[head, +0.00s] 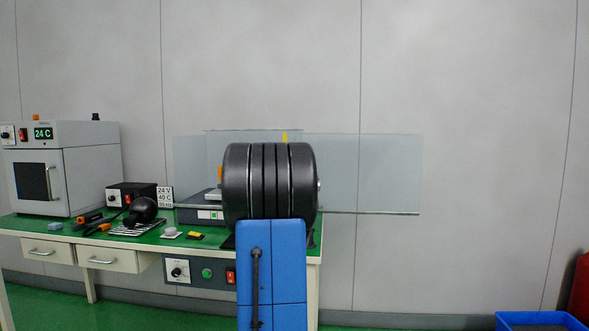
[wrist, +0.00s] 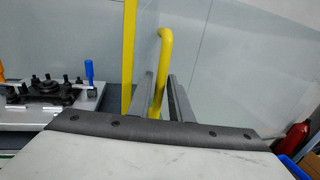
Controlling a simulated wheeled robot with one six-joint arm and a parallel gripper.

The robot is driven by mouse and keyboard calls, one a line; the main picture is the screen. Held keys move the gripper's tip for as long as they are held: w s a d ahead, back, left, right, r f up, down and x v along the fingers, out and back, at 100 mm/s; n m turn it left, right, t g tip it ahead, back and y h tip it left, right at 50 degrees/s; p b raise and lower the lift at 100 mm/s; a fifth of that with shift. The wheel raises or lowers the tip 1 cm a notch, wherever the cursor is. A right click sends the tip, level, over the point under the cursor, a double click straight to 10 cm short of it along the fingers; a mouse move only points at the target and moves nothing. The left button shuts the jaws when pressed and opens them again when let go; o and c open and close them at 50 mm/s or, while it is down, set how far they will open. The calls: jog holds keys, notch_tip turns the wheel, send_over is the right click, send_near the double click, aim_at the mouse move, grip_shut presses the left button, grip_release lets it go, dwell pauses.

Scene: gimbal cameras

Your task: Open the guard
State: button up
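The guard is a clear sheet (head: 370,170) in the head view, standing behind my arm and reaching out past the bench's right end. In the wrist view its yellow edge strip (wrist: 128,60) runs upright, with a yellow bent handle (wrist: 163,60) just right of it. My gripper (wrist: 160,85) has its two grey fingers on either side of the handle, close together with the handle between them. They look shut on it, though the contact itself is partly hidden. In the head view my arm hides the gripper and handle.
The green bench (head: 60,226) holds an oven (head: 62,168), a black control box (head: 132,194) and tools at left. A fixture with a blue-handled part (wrist: 89,72) sits left of the handle. A blue bin (head: 540,321) and a red object (head: 580,290) stand right; floor between is clear.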

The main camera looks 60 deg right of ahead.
jog(key=s+a, duration=0.3)
jog(key=a, duration=1.4)
jog(key=shift+s, duration=0.2)
